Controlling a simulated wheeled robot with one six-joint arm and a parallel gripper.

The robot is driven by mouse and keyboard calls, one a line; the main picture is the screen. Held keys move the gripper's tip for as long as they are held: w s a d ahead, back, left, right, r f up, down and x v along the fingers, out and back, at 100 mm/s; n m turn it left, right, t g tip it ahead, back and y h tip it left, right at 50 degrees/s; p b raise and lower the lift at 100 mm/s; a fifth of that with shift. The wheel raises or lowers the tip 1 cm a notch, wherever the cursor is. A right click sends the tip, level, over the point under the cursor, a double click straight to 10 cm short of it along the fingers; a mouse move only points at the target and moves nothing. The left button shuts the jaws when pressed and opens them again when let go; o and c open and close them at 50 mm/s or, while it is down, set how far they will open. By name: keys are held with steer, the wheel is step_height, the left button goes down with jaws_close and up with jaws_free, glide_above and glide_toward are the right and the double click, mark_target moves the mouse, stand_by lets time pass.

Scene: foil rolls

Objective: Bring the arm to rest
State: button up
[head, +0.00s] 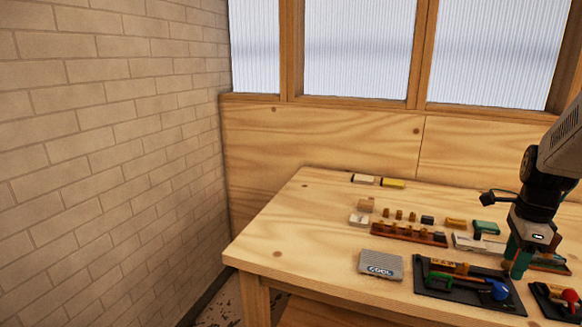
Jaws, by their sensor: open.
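My arm reaches in from the right edge of the head view. My gripper (516,262) has teal fingers and points down over the right part of the wooden table (300,232). It is open, and I see nothing held in it. Its fingertips are close to the right end of a black tray (437,288) that bears a blue, red and green tool-like piece (488,287) and yellow-brown pieces. Whether the fingers touch anything there is too small to tell.
A grey block marked COOL (380,265) lies left of the black tray. A brown rack (408,235) with several small pegs stands behind it. A white and a yellow block (393,183) lie at the back. The table's left part is clear, beside a brick wall (110,150).

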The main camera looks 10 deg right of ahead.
steer(key=s+a+r+n, duration=0.2)
steer(key=s+a+n, duration=0.2)
steer(key=a+n, duration=0.4)
steer(key=s+a+r+n+t, duration=0.1)
steer(key=s+a+r+n, duration=0.2)
steer(key=a+n, duration=0.6)
steer(key=s+a+r+n, duration=0.3)
steer(key=s+a+n, duration=0.2)
steer(key=a, duration=0.8)
steer(key=n, duration=0.3)
steer(key=shift+n+t, duration=0.3)
